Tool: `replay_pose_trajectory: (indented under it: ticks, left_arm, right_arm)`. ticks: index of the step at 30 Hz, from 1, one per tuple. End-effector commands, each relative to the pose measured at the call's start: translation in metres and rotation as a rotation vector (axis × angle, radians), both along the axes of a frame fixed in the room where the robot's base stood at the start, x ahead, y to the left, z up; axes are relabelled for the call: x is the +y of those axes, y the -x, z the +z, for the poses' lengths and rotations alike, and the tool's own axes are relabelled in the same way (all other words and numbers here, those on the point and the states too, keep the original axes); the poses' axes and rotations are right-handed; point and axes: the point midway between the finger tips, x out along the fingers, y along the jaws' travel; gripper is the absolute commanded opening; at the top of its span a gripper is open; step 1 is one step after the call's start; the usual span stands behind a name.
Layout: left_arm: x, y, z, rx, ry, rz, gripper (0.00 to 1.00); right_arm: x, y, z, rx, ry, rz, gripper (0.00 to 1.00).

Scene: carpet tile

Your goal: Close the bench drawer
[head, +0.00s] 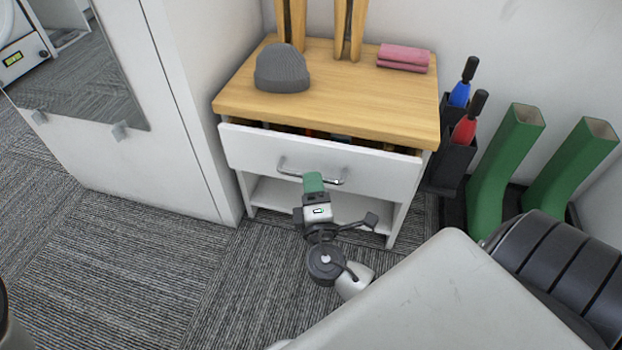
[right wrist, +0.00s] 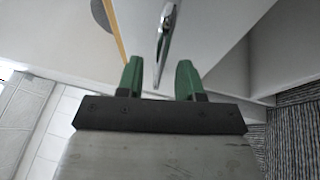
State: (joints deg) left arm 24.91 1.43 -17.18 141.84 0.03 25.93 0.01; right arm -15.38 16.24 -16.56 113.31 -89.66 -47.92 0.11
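The bench has a wooden top (head: 345,95) and a white drawer (head: 250,150) below it. The drawer stands partly open, with a narrow dark gap showing between its front and the top. A metal bar handle (head: 290,172) is on the drawer front; it also shows in the right wrist view (right wrist: 165,40). My right gripper (head: 313,183) is at the handle, hiding its middle. In the right wrist view its green fingers (right wrist: 159,78) are apart, with the handle's near end seen between them. I cannot tell whether they touch it. My left gripper is not in view.
A grey beanie (head: 282,69) and folded pink cloths (head: 403,57) lie on the bench top. A white cabinet (head: 150,110) stands at the left. Umbrellas in a dark holder (head: 455,158) and green boots (head: 505,165) stand at the right. Carpet (head: 150,265) in front is clear.

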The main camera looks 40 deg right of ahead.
Motion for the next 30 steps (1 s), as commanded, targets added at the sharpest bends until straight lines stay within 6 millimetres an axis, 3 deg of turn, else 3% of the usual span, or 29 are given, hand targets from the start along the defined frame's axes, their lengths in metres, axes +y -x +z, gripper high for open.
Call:
replay_pose_trajectory:
  ticks: [6,15,23,30]
  left_arm:
    - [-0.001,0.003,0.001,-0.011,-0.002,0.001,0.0]
    - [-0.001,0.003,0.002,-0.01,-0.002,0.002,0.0]
    - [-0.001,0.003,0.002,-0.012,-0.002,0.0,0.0]
    - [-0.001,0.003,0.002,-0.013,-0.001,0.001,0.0]
  right_arm:
    - [-0.009,-0.019,0.003,0.0,0.0,-0.001,0.36]
    - [-0.011,-0.021,0.004,0.002,-0.001,-0.001,0.36]
    - [-0.011,-0.021,0.004,0.002,-0.001,-0.001,0.0]
    - [-0.011,-0.021,0.004,0.002,-0.001,-0.001,0.0]
